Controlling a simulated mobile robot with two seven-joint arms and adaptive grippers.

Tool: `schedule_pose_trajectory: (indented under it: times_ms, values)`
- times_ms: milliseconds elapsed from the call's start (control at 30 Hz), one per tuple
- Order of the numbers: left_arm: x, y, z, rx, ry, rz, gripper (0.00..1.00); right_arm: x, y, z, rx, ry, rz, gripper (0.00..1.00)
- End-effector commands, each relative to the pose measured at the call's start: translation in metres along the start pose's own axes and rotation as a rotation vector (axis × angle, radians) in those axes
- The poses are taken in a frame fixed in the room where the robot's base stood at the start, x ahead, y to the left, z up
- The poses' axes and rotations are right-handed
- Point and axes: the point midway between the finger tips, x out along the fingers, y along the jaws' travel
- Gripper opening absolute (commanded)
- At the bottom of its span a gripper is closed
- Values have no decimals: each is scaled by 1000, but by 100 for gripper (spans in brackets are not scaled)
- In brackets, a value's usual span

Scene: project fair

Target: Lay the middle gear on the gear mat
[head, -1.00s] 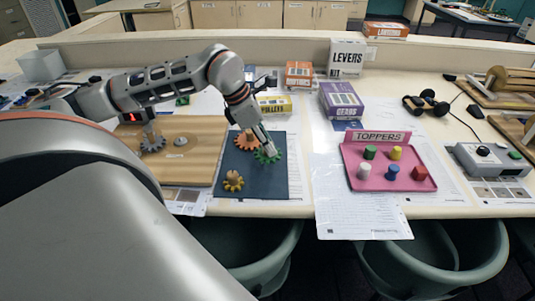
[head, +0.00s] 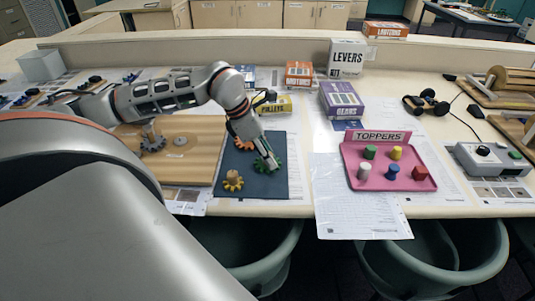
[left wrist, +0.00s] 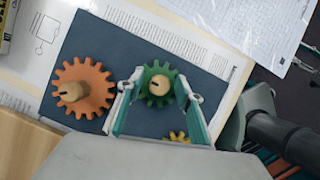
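The middle-sized gear is green with a light wooden knob. In the left wrist view the green gear (left wrist: 159,85) lies flat between the fingers of my left gripper (left wrist: 159,76). The fingers sit at opposite sides of its rim and appear to touch it. It is at or just above the mat; I cannot tell exactly. A larger orange gear (head: 245,141) and a smaller yellow gear (head: 233,181) lie on the mat. My right gripper is not in view.
A wooden board (head: 198,160) with a grey gear (head: 153,143) stands left of the mat. Several kit boxes stand behind, among them a yellow one (head: 279,106) and a purple one (head: 341,100). A pink toppers tray (head: 389,180) is to the right, past printed sheets.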

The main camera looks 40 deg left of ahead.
Motion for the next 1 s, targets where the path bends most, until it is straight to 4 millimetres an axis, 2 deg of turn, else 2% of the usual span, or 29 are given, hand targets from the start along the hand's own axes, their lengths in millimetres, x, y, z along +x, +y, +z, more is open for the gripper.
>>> schedule_pose_trajectory:
  times_ms: [167,267,700,833,1000]
  values:
    - [-5,1,1,0,0,2,36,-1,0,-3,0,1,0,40]
    - [-17,1,1,1,0,3,36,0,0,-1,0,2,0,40]
    - [-102,1,1,1,0,5,36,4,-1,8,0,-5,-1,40]
    - [-115,1,1,0,1,2,36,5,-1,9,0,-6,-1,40]
    - [-122,0,1,0,1,0,36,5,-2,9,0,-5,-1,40]
